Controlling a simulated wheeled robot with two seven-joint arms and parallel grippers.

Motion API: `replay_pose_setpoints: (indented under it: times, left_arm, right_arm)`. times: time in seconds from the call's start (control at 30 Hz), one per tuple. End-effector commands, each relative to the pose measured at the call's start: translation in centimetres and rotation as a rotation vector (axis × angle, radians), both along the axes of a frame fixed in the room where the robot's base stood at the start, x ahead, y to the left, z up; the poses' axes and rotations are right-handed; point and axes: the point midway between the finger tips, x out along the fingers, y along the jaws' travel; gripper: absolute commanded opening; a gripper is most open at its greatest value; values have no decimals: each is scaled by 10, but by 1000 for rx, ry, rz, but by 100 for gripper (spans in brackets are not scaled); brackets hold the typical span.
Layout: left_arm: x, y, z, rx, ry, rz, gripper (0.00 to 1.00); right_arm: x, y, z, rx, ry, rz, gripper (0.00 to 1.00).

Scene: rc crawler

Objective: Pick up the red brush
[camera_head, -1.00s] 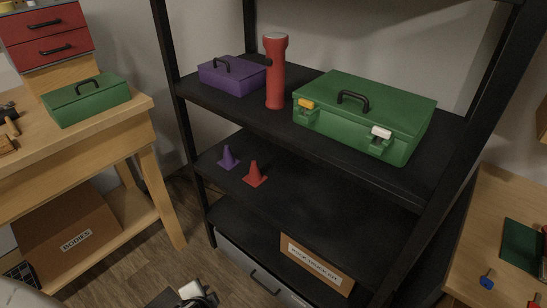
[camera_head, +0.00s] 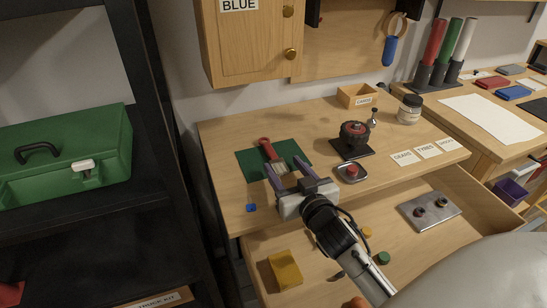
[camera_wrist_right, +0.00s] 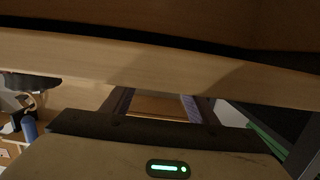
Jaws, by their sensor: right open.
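The red brush (camera_head: 267,148) lies on a dark green mat (camera_head: 247,163) on the wooden workbench. Its red handle points away toward the wall, and its pale head (camera_head: 281,168) shows between the fingers of my right gripper. My right gripper (camera_head: 286,167) is open, its two fingers reaching toward the mat at either side of the brush head in the head view. I cannot tell whether they touch it. In the right wrist view the open fingers (camera_wrist_right: 158,106) show, but I cannot make out the brush. My left gripper is not in view.
A wheel on a dark stand (camera_head: 354,139), a small metal tray with a red part (camera_head: 351,172) and a blue piece (camera_head: 251,208) are nearby on the bench (camera_head: 225,190). An open drawer (camera_head: 400,262) juts out below my right arm. A wall cabinet (camera_head: 243,50) hangs above.

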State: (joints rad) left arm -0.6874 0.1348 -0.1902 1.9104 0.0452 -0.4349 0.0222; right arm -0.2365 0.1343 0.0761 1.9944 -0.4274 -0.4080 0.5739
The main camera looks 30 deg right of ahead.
Motion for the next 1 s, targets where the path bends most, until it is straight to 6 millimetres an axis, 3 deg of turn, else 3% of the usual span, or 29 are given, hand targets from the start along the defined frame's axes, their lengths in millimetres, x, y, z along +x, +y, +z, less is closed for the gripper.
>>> replay_pose_setpoints:
  times: [0.17, 0.4, 0.73, 1.0]
  left_arm:
    - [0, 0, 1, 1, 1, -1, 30]
    - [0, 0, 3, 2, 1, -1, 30]
    - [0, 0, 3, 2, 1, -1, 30]
    - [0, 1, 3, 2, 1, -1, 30]
  right_arm:
    - [14, -2, -2, -2, -1, 0, 53]
    - [49, -7, -8, -2, -1, 0, 53]
    - [56, -9, -10, -1, 0, 0, 53]
    - [56, -9, -10, 0, 0, 0, 9]
